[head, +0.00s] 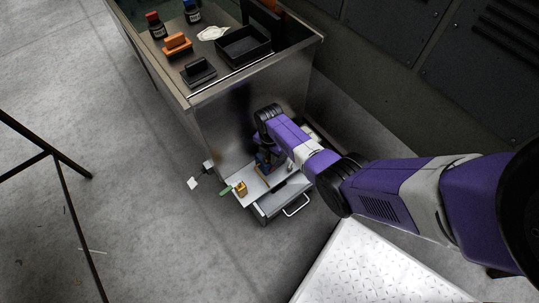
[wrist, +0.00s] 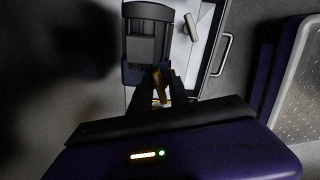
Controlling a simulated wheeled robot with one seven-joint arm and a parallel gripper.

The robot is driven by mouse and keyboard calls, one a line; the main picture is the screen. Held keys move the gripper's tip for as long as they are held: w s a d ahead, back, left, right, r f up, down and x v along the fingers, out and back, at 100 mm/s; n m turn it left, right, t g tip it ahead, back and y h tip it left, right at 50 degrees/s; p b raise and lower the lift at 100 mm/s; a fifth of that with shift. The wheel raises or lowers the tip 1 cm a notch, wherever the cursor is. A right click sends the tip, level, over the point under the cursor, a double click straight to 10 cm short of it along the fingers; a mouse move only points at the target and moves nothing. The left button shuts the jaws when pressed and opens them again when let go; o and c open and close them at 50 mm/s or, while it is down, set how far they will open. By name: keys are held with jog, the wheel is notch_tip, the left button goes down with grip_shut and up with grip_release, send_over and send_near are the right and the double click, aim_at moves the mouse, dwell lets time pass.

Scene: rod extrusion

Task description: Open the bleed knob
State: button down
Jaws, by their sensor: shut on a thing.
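In the wrist view, the two dark fingers of my gripper (wrist: 161,78) are closed around a small orange-brown part (wrist: 158,88), which appears to be the bleed knob. It sits at the near edge of a dark blue and grey machine (wrist: 148,35). The fingers hide part of it, and how far it is turned cannot be told. In the head view, the machine (head: 263,163) shows only partly beside my purple arm, which hides my fingertips and the knob.
A steel table (head: 200,100) with bottles and trays stands behind. Floor at left is mostly clear.

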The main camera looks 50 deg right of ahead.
jog(key=shift+n, duration=1)
jog(key=shift+n+p, duration=0.3)
jog(key=shift+n, duration=0.7)
